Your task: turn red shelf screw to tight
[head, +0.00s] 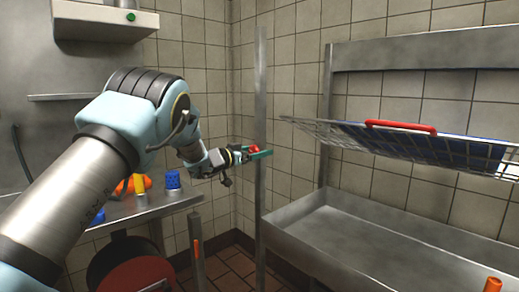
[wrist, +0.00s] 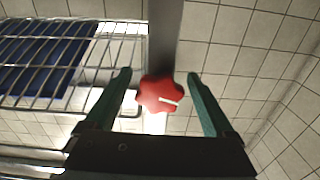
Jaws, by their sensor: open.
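The red shelf screw (wrist: 160,94) is a lobed knob with a white line on its face, mounted on a vertical metal post (wrist: 166,35). In the wrist view the white line points to the right, nearly level. My gripper (wrist: 159,76) is open, with one green finger on each side of the knob and a visible gap on both sides. In the head view the red knob (head: 253,148) shows small at the post, partly hidden by my gripper (head: 262,153).
A tilted wire shelf (head: 460,160) with a red handle (head: 400,127) and a blue panel is right of the post, above a metal basin (head: 330,215). A metal side table (head: 130,207) at left holds a blue cup (head: 172,179) and yellow and orange items. Tiled walls stand behind.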

